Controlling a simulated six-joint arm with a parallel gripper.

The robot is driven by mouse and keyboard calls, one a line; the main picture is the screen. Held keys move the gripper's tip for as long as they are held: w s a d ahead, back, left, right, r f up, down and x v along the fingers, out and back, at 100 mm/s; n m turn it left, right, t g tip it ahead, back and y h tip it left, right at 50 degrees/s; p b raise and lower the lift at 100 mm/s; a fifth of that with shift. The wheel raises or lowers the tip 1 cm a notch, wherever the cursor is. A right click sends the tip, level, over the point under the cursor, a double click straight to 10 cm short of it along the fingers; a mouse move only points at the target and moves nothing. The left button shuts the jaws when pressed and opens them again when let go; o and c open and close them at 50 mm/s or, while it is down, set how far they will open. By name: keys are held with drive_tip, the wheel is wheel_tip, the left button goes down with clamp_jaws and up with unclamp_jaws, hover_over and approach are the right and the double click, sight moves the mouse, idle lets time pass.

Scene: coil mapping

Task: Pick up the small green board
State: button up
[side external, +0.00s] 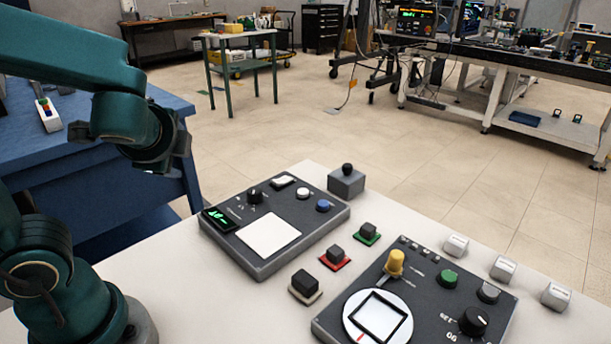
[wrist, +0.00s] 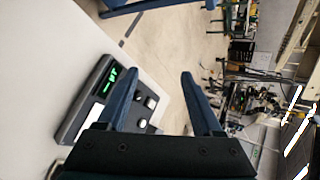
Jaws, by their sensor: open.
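The small green board (side external: 367,238) lies flat on the white table with a dark block on top, in the side external view. It sits between two dark panels, up and right of a red board (side external: 335,262) and a pale board (side external: 305,290) that carry similar dark blocks. My gripper (side external: 160,160) is raised at the left, well away from the green board. In the wrist view my gripper (wrist: 158,82) shows two blue fingers spread apart with nothing between them. The green board is not visible in the wrist view.
A dark panel with a white square (side external: 269,234) lies left of the boards. It also shows in the wrist view (wrist: 75,118). A panel with a round dial and yellow knob (side external: 420,300) lies right. A grey joystick box (side external: 346,183) and several white blocks (side external: 503,269) stand nearby.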

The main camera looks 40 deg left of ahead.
drive_tip(key=w+r+m+t+y, duration=0.1)
drive_tip(key=w+m+t, duration=0.2)
drive_tip(key=w+m, duration=0.35)
drive_tip(key=m+t+h, duration=0.6)
drive_tip(key=m+h, duration=0.2)
drive_tip(key=m, duration=0.9)
hover_over(365, 230)
drive_tip(key=s+a, duration=0.4)
wheel_tip(365, 230, down, 10)
drive_tip(key=r, duration=0.1)
drive_tip(key=d+f+m, duration=0.1)
drive_tip(key=f, duration=0.1)
drive_tip(key=s+d+f+m+g+h, duration=0.1)
drive_tip(key=f, duration=0.2)
drive_tip(key=s+d+f+m, duration=0.1)
drive_tip(key=d+f, duration=0.1)
drive_tip(key=shift+f+h, duration=0.35)
drive_tip(key=shift+h, duration=0.05)
drive_tip(key=shift+x, duration=2.5)
clamp_jaws()
